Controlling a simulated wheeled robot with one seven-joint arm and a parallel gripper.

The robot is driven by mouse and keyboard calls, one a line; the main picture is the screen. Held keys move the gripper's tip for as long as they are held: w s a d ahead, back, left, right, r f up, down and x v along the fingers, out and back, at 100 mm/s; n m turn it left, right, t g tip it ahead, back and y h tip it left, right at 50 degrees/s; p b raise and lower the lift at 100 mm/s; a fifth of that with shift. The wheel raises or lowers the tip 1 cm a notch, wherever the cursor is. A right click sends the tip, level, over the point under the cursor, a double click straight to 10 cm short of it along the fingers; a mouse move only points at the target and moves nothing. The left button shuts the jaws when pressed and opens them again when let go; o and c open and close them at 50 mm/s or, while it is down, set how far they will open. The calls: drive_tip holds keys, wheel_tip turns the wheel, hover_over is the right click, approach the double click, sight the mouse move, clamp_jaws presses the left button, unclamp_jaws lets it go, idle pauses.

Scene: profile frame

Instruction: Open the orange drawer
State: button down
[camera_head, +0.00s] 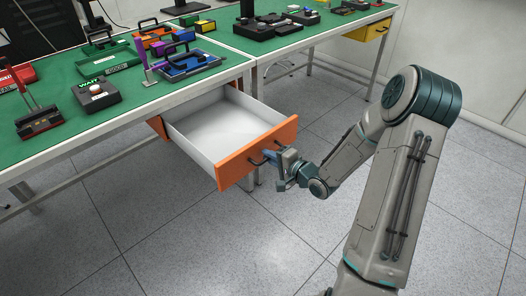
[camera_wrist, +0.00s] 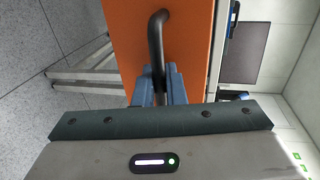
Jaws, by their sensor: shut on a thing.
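The orange drawer (camera_head: 237,169) is pulled well out from under the green-topped table, and its white inside (camera_head: 222,122) looks empty. Its orange front also fills the upper middle of the wrist view (camera_wrist: 190,35). The front carries dark bar handles; one handle (camera_wrist: 155,45) stands out in the wrist view, with its lower part between my fingers. My gripper (camera_head: 272,157) is at the right part of the drawer front, shut on that handle. The blue-grey fingers (camera_wrist: 158,88) close around the bar. The fingertips' exact contact is partly hidden.
The green table (camera_head: 150,92) bears a black WAIT box (camera_head: 96,93), a purple-handled stand and several coloured toolboxes. A second table at the back has a yellow drawer (camera_head: 371,31). Table legs stand beside the drawer. The tiled floor (camera_head: 190,245) in front is clear.

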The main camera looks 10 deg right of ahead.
drive_tip(key=shift+s, duration=0.1)
drive_tip(key=c, duration=1.6)
unclamp_jaws()
drive_tip(key=shift+d, duration=0.15)
drive_tip(key=p+v, duration=0.1)
drive_tip(key=v, duration=1.2)
drive_tip(key=shift+s+d+r+p, duration=0.1)
drive_tip(key=shift+s+d+p, duration=0.05)
drive_tip(key=shift+s+p, duration=0.25)
drive_tip(key=shift+w, duration=0.1)
